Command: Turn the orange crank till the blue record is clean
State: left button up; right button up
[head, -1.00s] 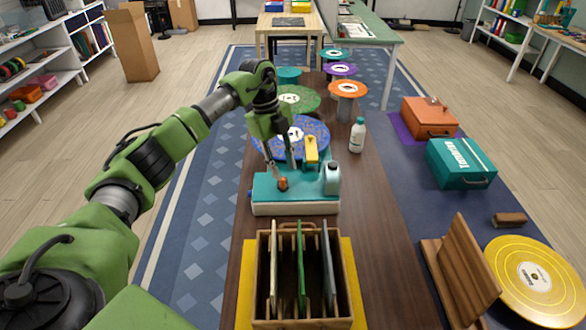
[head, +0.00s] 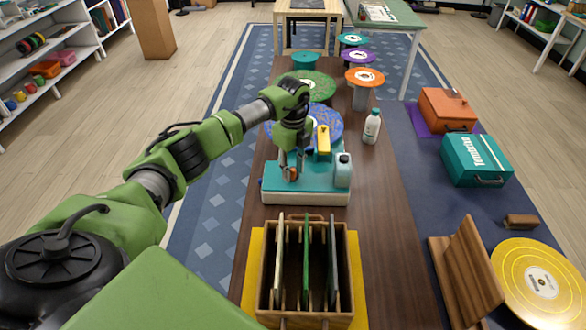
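The blue record (head: 327,117), speckled, stands tilted at the back of the teal-and-white cleaning machine (head: 322,182). My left arm and gripper cover part of it, and I cannot judge how clean its face is. The small orange crank (head: 292,174) is on the machine's left front. My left gripper (head: 291,169) points down at the crank, with its fingers on either side of it. Whether they press on it is too small to tell. A yellow part (head: 323,139) rises in front of the record. My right gripper is out of view.
A wooden rack (head: 265,295) with several upright sleeves stands in front of the machine. A white bottle (head: 372,127) stands to the right, and other records on stands (head: 364,77) are behind.

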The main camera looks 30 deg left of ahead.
pick_arm(q)
jog(key=shift+f, duration=0.65)
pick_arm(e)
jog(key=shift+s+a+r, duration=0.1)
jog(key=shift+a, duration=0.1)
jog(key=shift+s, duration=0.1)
pick_arm(q)
grip_shut()
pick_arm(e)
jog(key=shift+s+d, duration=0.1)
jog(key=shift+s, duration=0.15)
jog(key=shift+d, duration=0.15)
